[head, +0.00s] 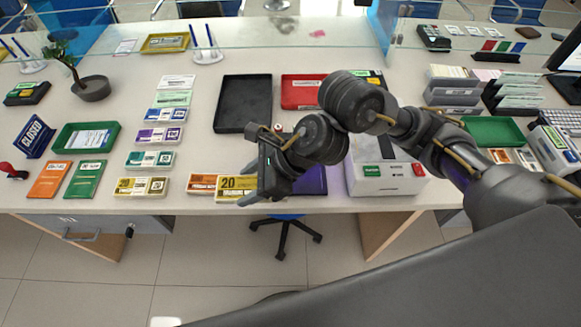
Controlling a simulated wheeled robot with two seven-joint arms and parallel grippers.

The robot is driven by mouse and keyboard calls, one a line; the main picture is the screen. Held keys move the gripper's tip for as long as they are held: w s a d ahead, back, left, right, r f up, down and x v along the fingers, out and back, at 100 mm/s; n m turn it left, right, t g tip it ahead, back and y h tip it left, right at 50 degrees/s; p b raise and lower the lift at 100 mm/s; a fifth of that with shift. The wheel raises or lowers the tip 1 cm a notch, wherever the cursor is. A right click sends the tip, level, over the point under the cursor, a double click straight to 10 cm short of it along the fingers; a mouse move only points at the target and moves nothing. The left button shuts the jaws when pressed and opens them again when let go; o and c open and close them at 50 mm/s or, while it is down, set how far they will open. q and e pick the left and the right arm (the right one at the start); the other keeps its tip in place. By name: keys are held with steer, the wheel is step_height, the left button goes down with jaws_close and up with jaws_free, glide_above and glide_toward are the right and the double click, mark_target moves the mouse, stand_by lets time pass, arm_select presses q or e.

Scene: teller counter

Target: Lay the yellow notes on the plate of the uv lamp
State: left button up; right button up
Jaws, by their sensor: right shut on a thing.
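The yellow notes (234,186), a flat bundle marked 20, show at the front edge of the counter, left of my right gripper (258,188). My right gripper points down at their right end and is shut on them; its fingers cover that end. I cannot tell whether the bundle is clear of the counter. A purple surface (314,181), which looks like part of the uv lamp, shows just right of the gripper. The gripper and wrist hide most of it, so its plate cannot be made out. My left gripper is not in view.
An orange-brown bundle (201,183) lies left of the notes. Several note bundles (141,186) form a column further left. A black tray (243,103) and a red tray (301,92) lie behind. A white machine (388,180) stands right of the purple surface.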

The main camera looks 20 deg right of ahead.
steer(key=shift+w+d+f, duration=0.15)
steer(key=shift+d+f, duration=0.05)
steer(key=shift+d, duration=0.25)
steer(key=w+d+f, duration=0.2)
steer(key=d, duration=0.1)
steer(key=w+d+f+p, duration=0.1)
steer(key=w+d+f, duration=0.4)
steer(key=d+f, duration=0.1)
steer(key=d, duration=0.1)
steer(key=shift+w+f, duration=0.25)
steer(key=shift+w+d+f+p, duration=0.15)
steer(key=shift+d+f+p, duration=0.1)
steer(key=shift+f+p, duration=0.05)
step_height(320, 180, down, 3)
steer(key=shift+w+d+r+p, duration=0.1)
steer(key=shift+p, duration=0.6)
steer(key=shift+f, duration=0.3)
steer(key=shift+f, duration=0.1)
